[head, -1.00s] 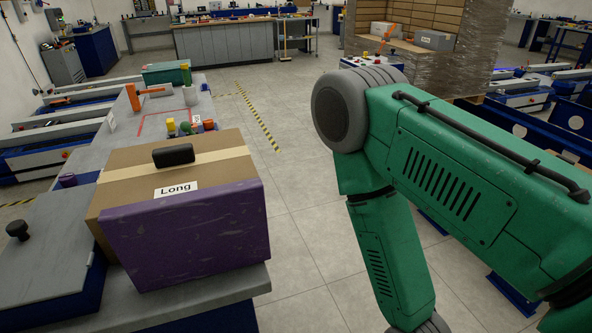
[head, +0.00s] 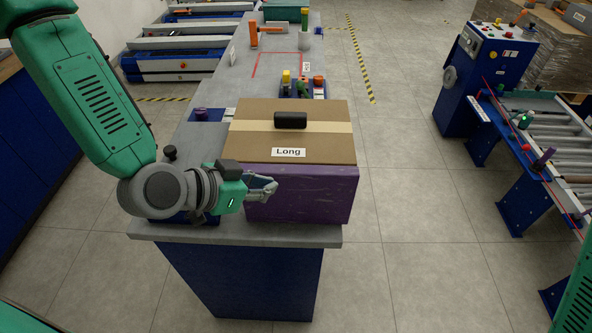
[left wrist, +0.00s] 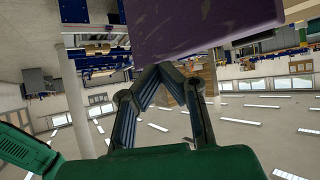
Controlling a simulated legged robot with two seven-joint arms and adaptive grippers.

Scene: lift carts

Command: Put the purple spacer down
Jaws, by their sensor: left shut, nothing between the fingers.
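The purple spacer (head: 300,193) looks like a large purple block. It stands on the near end of the grey bench (head: 285,232), against the front of a cardboard box (head: 255,140) labelled "Long". My left gripper (head: 272,186) is at the left part of its front face, with fingers shut and empty. In the left wrist view the purple block (left wrist: 200,25) fills the top, just past the closed fingertips (left wrist: 160,68); I cannot tell whether they touch it. My right gripper is out of view.
A black handle (head: 290,120) lies on the box. Behind it are small coloured parts (head: 302,86) and an orange part (head: 254,35). A roller conveyor (head: 555,135) stands right; the floor between is clear.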

